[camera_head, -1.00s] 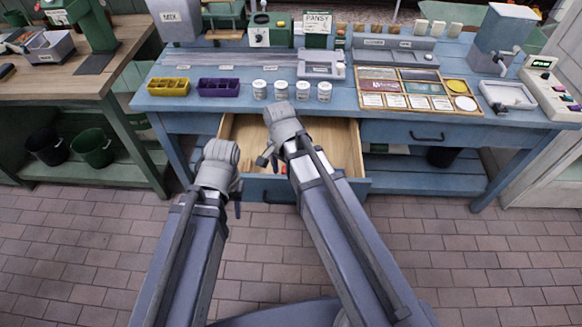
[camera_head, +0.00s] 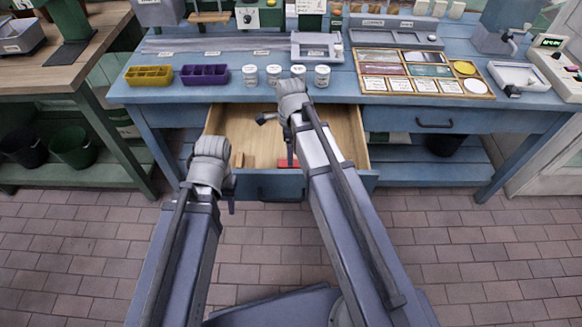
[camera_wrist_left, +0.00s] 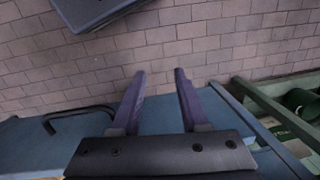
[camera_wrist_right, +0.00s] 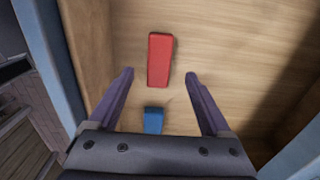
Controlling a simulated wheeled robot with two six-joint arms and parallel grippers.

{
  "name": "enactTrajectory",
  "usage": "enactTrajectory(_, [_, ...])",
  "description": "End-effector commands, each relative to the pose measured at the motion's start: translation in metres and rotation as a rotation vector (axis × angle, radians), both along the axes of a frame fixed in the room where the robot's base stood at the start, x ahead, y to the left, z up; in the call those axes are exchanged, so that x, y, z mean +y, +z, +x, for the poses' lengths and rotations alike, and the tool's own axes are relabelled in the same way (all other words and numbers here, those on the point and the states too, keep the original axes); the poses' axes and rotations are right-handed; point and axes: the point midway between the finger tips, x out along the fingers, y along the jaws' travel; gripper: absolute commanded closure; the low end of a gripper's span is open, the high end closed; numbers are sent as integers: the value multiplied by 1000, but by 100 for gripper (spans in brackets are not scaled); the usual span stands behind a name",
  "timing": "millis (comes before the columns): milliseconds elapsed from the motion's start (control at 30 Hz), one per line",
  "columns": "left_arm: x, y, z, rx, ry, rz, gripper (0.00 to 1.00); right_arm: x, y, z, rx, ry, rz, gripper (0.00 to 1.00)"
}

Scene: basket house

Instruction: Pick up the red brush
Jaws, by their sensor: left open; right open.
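A red block-like thing (camera_wrist_right: 160,60), likely the red brush, lies flat on the wooden floor of the open drawer (camera_head: 345,135). In the head view a red piece (camera_head: 288,163) shows low in the drawer, partly hidden by my right arm. My right gripper (camera_wrist_right: 159,77) is open and empty over the drawer, its fingers pointing towards the red thing, which appears between and beyond the tips. A blue piece (camera_wrist_right: 153,121) lies nearer, between the fingers. My left gripper (camera_wrist_left: 160,76) is open and empty; its view shows floor and a blue surface.
The blue workbench (camera_head: 420,112) carries a yellow tray (camera_head: 149,76), a purple tray (camera_head: 204,75), several white jars (camera_head: 274,76) and a compartment tray (camera_head: 370,69). Light wooden pieces (camera_head: 238,160) lie at the drawer's front left. Tiled floor (camera_head: 480,260) is clear at the right.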

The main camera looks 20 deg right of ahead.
Motion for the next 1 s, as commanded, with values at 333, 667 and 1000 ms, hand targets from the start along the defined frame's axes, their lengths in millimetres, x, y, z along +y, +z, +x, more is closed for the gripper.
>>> enactTrajectory(333, [0,-20,0,0,0,0,56,0,-20,0,0,1,0,18])
enactTrajectory(667, [0,-47,0,0,0,0,56,-2,-47,-1,0,2,0,18])
enactTrajectory(1000, [0,-73,0,0,0,0,56,-2,-73,-2,0,2,0,18])
